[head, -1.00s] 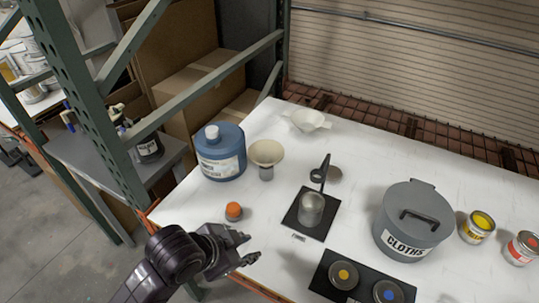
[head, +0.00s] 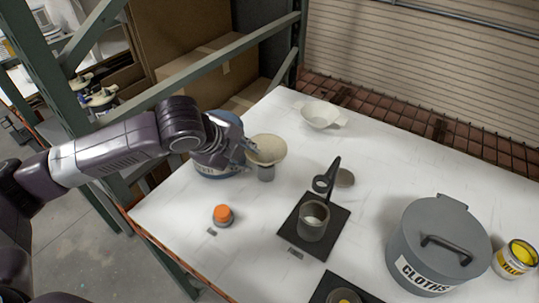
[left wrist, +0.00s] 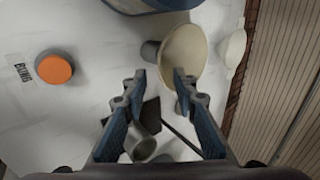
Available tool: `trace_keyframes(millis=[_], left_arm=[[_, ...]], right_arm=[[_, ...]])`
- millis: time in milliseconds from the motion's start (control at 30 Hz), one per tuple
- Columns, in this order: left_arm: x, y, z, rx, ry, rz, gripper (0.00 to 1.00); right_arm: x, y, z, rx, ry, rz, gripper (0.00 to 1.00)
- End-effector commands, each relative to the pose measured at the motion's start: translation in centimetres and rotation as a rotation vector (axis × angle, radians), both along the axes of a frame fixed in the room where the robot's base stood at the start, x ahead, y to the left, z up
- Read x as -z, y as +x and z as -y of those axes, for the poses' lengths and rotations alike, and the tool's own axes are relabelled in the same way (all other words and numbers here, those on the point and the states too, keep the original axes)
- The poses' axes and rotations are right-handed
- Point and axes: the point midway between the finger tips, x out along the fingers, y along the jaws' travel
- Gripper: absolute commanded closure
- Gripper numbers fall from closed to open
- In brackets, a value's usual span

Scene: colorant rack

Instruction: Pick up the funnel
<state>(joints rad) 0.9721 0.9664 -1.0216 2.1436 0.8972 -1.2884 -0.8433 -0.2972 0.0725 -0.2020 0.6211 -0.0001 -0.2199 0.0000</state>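The cream funnel (head: 270,148) stands upright, wide mouth up, with a grey cylindrical part (head: 266,173) below it, beside the blue jug (head: 220,160). My left gripper (head: 251,153) is at the funnel's left side in the head view. In the left wrist view the gripper (left wrist: 158,76) is open and empty. The funnel (left wrist: 182,55) shows there just beyond the fingertips, and the right finger overlaps its rim. I cannot tell whether they touch. My arm hides much of the jug. My right gripper is not in view.
A metal cup (head: 313,222) stands on a black mat with a black upright piece behind it. A grey CLOTHS bin (head: 437,245) stands right.

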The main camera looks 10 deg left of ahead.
Motion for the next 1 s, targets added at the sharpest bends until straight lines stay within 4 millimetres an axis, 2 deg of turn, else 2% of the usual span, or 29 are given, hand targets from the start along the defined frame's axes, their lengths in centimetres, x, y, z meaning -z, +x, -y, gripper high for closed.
trace_keyframes(millis=[433, 600, 867, 1000], left_arm=[[3.8, 3.3, 0.9, -0.001, 0.001, -0.002, 0.74], [5.4, 4.3, 1.3, 0.001, 0.0, 0.001, 0.74], [5.8, 4.5, 1.3, 0.002, 0.0, 0.002, 0.74], [5.7, 4.5, 1.3, 0.002, 0.0, 0.002, 0.87]], right_arm=[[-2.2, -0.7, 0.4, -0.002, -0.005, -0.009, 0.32], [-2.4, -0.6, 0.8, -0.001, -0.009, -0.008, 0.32], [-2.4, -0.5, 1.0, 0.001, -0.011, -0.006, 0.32], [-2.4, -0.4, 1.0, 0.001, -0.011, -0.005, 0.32]])
